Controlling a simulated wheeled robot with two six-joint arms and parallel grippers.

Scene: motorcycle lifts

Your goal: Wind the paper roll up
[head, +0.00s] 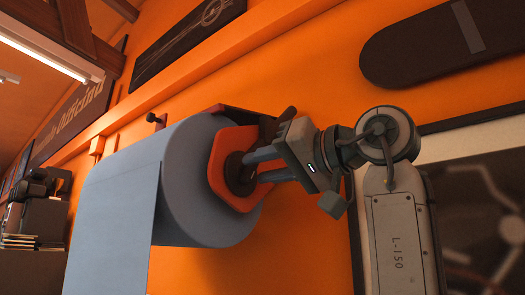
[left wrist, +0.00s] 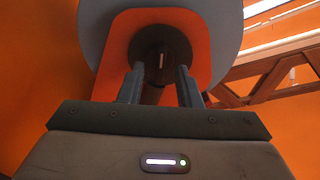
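A large blue-grey paper roll (head: 185,190) hangs on the orange wall, with a loose sheet (head: 112,215) hanging down from its left side. An orange end plate (head: 222,168) with a dark round hub (head: 238,172) faces my left gripper (head: 250,168). The left wrist view shows the hub (left wrist: 160,50) straight ahead, in front of the orange plate (left wrist: 119,45). My left gripper's two fingers (left wrist: 158,88) are apart and point at the hub, with their tips at or close to it. A dark part shows between the fingers; I cannot tell whether they touch it. My right gripper is out of view.
A dark rounded board (head: 440,45) hangs on the wall at the upper right. A framed picture (head: 475,215) is behind my left arm. An orange ledge (head: 215,65) runs above the roll. Dark equipment (head: 40,205) stands at the far left.

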